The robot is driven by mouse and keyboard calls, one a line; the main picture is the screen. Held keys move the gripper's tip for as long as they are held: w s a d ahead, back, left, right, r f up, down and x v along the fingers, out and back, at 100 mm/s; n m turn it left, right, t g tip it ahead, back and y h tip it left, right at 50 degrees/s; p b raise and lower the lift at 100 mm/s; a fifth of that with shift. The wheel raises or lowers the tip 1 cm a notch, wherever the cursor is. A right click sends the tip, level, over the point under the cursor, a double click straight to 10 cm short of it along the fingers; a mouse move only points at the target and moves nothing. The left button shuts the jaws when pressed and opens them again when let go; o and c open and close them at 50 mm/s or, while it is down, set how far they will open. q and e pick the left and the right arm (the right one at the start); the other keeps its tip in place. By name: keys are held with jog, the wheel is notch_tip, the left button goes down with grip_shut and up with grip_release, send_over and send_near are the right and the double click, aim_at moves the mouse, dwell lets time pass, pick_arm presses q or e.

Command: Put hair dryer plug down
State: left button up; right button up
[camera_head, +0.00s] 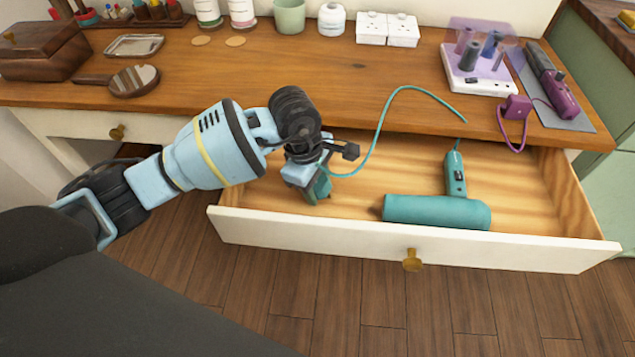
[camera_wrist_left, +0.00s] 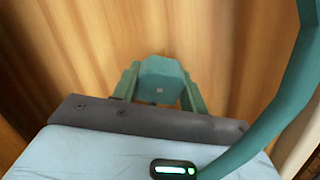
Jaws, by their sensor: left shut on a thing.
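The teal hair dryer (camera_head: 437,211) lies in the open drawer (camera_head: 315,235), with its handle pointing to the back. Its teal cord (camera_head: 383,118) loops up from the handle, over the tabletop edge, and across to my left gripper. My left gripper (camera_head: 319,190) points down inside the left part of the drawer. It is shut on the teal plug (camera_wrist_left: 160,78), which shows between the two fingers in the left wrist view. The wooden drawer floor is behind the plug there; I cannot tell whether the plug touches it. My right gripper is not in view.
The wooden tabletop (camera_head: 230,75) overhangs the back of the drawer. On it are a hand mirror (camera_head: 135,80), white sockets (camera_head: 388,29), a purple plug (camera_head: 517,106) and a purple styling tool (camera_head: 557,92). The drawer floor between my gripper and the dryer is clear.

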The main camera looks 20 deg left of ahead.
pick_arm(q)
jog(key=shift+f, duration=0.15)
jog(key=o, duration=1)
notch_tip(320, 180, up, 12)
jog(key=a+p, duration=0.1)
jog(key=a, duration=0.1)
jog(key=shift+s+p, duration=0.3)
jog(key=shift+s, duration=0.1)
